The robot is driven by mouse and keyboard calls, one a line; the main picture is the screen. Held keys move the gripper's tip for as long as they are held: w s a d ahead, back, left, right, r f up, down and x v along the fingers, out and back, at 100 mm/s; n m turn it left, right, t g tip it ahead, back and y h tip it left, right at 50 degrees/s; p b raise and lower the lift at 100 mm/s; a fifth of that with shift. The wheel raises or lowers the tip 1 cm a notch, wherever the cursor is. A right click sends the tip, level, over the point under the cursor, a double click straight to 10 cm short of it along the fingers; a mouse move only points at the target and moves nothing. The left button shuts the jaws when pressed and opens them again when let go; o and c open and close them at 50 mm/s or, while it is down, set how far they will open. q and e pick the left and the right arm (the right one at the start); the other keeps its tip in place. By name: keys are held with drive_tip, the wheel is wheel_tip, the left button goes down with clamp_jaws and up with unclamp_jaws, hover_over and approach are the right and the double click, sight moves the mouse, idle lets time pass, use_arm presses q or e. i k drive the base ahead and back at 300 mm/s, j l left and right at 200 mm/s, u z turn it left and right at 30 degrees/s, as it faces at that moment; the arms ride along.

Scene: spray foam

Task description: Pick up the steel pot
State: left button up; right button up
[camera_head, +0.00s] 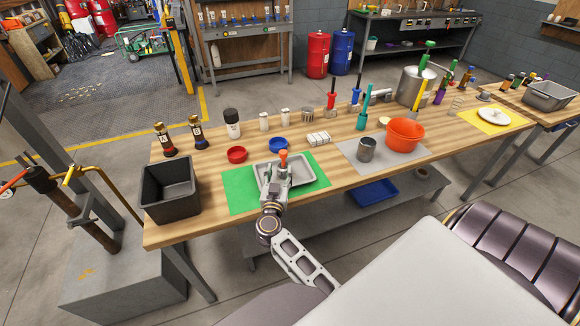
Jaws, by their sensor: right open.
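A large shiny steel pot (408,88) stands upright toward the back right of the wooden workbench, with a green-handled item and a yellow item by it. A smaller steel cup-like vessel (366,151) stands on the grey mat. My right gripper (276,172) is open above the metal tray on the green mat, far to the left of the large pot. An orange-topped item (283,156) shows right behind its fingers; whether they touch it I cannot tell. My left gripper is not in view.
The metal tray (301,180) lies on the green mat (238,197). An orange bowl (405,135) stands right of the small vessel. A black bin (170,205) is at the left end. Bottles and small bowls line the back. Bare wood shows along the front edge.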

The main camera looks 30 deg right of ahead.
sight(366, 150)
drive_tip(key=z, duration=2.1)
